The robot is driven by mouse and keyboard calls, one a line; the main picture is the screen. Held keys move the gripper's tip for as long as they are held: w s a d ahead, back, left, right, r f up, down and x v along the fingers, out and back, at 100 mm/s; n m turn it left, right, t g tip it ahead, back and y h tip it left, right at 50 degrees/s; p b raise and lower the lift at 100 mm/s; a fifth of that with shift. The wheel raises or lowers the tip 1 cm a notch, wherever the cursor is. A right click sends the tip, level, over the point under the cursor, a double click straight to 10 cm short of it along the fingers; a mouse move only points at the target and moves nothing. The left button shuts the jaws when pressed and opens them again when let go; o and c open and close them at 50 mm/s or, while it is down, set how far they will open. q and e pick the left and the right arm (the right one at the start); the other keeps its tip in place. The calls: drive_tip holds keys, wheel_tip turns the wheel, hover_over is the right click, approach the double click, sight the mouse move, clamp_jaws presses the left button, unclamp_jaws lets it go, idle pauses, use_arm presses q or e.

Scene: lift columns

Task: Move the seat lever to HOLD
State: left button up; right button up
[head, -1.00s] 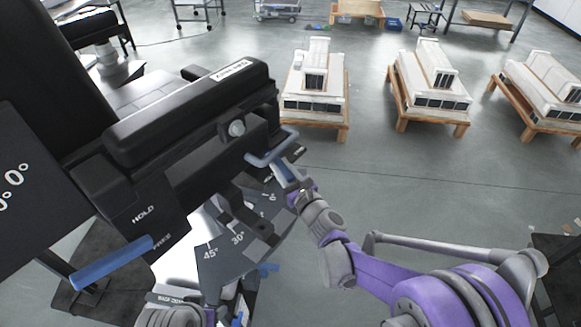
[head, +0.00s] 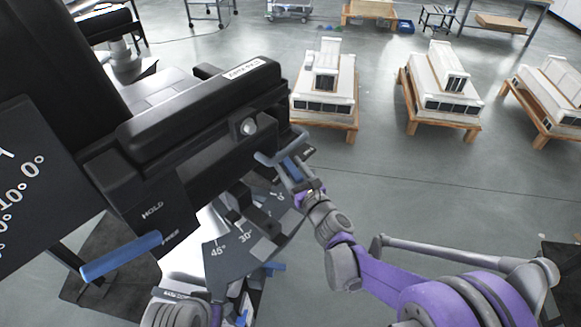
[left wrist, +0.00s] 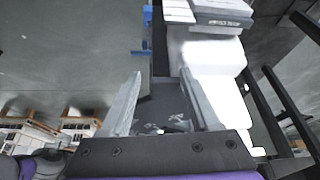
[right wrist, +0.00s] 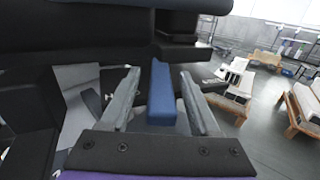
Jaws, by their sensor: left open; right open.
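The seat lever appears to be the blue bar (head: 120,257) at the lower left in the head view, on the side of the black seat (head: 200,118). Its right end is beside the FREE mark, below the HOLD mark (head: 152,210). My right gripper (head: 291,170) is open at another blue handle at the seat's right end. In the right wrist view this blue handle (right wrist: 161,95) stands between the open fingers; contact is unclear. My left gripper (left wrist: 165,98) is open and empty in the left wrist view. Its fingers are hidden in the head view.
A dark angle plate (head: 232,250) with 30° and 45° marks sits below the seat. A dark panel with degree marks (head: 35,190) stands at the left. White building models on wooden stands (head: 325,90) are behind at the right. Open grey floor (head: 440,180) lies between.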

drive_tip(key=v, duration=1)
drive_tip(key=shift+s+d, duration=0.15)
drive_tip(key=shift+s, duration=0.25)
